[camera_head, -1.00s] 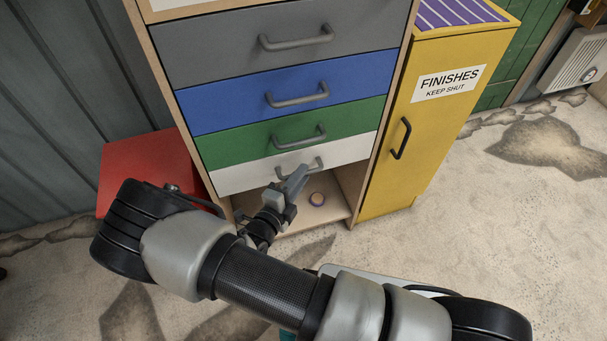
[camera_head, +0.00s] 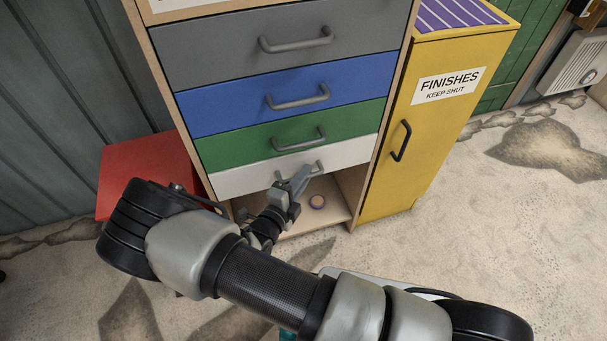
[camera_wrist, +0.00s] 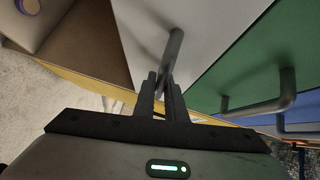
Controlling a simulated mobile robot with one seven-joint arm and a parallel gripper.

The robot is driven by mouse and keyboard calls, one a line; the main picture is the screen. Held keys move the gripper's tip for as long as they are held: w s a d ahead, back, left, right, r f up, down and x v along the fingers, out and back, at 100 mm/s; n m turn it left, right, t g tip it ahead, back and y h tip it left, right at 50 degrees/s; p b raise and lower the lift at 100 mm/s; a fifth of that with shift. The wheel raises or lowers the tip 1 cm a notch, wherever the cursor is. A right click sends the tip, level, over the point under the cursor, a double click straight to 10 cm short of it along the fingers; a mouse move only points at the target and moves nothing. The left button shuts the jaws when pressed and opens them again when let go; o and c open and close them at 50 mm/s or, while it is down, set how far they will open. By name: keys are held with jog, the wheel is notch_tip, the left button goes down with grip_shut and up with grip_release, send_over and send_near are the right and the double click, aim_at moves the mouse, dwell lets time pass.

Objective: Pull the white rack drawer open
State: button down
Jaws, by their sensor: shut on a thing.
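The white drawer (camera_head: 243,180) is the lowest drawer of the rack, below the green one. It looks shut, its face about flush with the drawers above. Its grey bar handle (camera_wrist: 174,50) stands out from the white face in the wrist view. My gripper (camera_head: 299,180) is at this handle and shut on it. In the wrist view the two dark fingers (camera_wrist: 161,88) close around one end of the handle. In the head view my gripper hides part of the handle and of the drawer face.
Above are the green drawer (camera_head: 240,148), blue drawer (camera_head: 220,110) and grey drawer (camera_head: 210,55). Below is an open shelf with a small round purple-and-tan object (camera_head: 317,202). A yellow cabinet (camera_head: 440,125) stands at right, a red box (camera_head: 145,170) at left. Floor in front is open.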

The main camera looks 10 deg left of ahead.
jog(key=s+d+p, duration=0.2)
jog(key=s+d, duration=0.4)
jog(key=s, duration=0.4)
jog(key=s+d+p, duration=0.2)
jog(key=s+d, duration=0.4)
jog(key=s, duration=0.3)
jog(key=shift+s, duration=0.4)
jog(key=shift+d, duration=0.1)
jog(key=c, duration=2.1)
grip_release()
jog(key=p+v, duration=0.1)
jog(key=v, duration=1.6)
jog(key=shift+s+p, duration=0.25)
jog(key=shift+p, duration=0.05)
jog(key=shift+r, duration=0.1)
